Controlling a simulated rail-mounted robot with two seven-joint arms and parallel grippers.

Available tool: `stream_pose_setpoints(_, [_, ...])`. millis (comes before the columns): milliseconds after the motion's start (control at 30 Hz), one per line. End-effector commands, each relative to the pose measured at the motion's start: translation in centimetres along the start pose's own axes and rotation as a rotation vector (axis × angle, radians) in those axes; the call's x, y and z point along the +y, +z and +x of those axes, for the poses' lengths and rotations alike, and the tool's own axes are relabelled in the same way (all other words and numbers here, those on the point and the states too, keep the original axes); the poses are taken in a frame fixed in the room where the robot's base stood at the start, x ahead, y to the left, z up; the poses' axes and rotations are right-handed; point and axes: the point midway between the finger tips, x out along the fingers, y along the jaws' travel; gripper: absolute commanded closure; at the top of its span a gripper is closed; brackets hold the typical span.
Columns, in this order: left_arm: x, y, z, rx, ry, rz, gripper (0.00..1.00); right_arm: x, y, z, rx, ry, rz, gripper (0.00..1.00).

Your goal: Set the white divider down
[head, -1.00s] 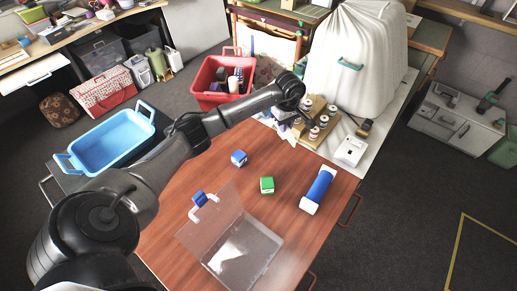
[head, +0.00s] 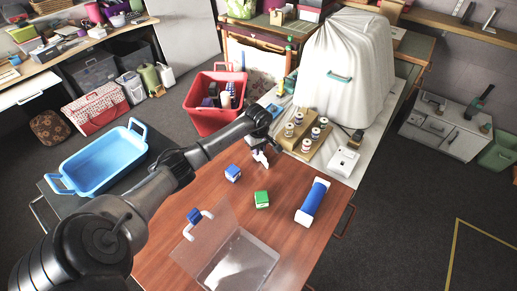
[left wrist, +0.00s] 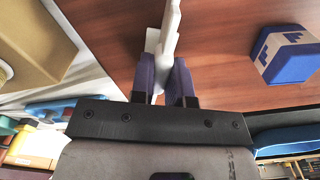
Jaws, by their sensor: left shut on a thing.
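My left gripper (head: 258,150) is over the back edge of the wooden table, to the left of the spool rack. In the left wrist view its two purple fingers (left wrist: 163,78) are shut on the white divider (left wrist: 171,30), a thin white piece with an uneven outline. The divider also shows in the head view (head: 263,159), small and partly hidden by the gripper. It is close to the tabletop, but I cannot tell whether it touches. My right gripper is not in view.
A blue-and-white block (head: 233,173), a green block (head: 262,199) and a blue roll (head: 313,202) lie on the wooden table (head: 290,249). A clear open-lidded box (head: 236,264) is at the front. The spool rack (head: 305,133) stands behind, with a red bin (head: 212,118) at back left.

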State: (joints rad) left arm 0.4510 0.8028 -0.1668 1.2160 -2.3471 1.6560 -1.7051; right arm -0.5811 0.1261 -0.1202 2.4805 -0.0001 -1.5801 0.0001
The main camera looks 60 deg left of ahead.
Motion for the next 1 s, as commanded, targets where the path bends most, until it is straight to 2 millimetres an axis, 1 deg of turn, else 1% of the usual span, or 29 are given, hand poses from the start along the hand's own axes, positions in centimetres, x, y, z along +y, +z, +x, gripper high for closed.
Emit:
stream_pose_setpoints(267, [0.0,-0.04,0.08,0.001,0.0,-0.001,1.0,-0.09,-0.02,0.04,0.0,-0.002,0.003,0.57])
stream_pose_setpoints(400, [-0.01,-0.05,0.51,0.001,0.0,0.0,1.0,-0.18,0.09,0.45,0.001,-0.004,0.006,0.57])
stream_pose_setpoints(433, [-0.01,-0.04,0.48,0.001,0.0,0.0,0.83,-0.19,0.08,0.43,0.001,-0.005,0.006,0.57])
stream_pose_setpoints(700, [0.0,-0.02,0.37,0.0,0.0,-0.001,0.59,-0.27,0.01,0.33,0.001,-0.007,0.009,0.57])
stream_pose_setpoints(900, [0.0,-0.02,0.35,0.0,0.0,-0.001,0.59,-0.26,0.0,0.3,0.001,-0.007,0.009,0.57])
stream_pose_setpoints(1000, [0.01,0.0,-0.03,0.0,0.0,-0.001,0.59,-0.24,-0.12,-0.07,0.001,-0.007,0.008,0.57])
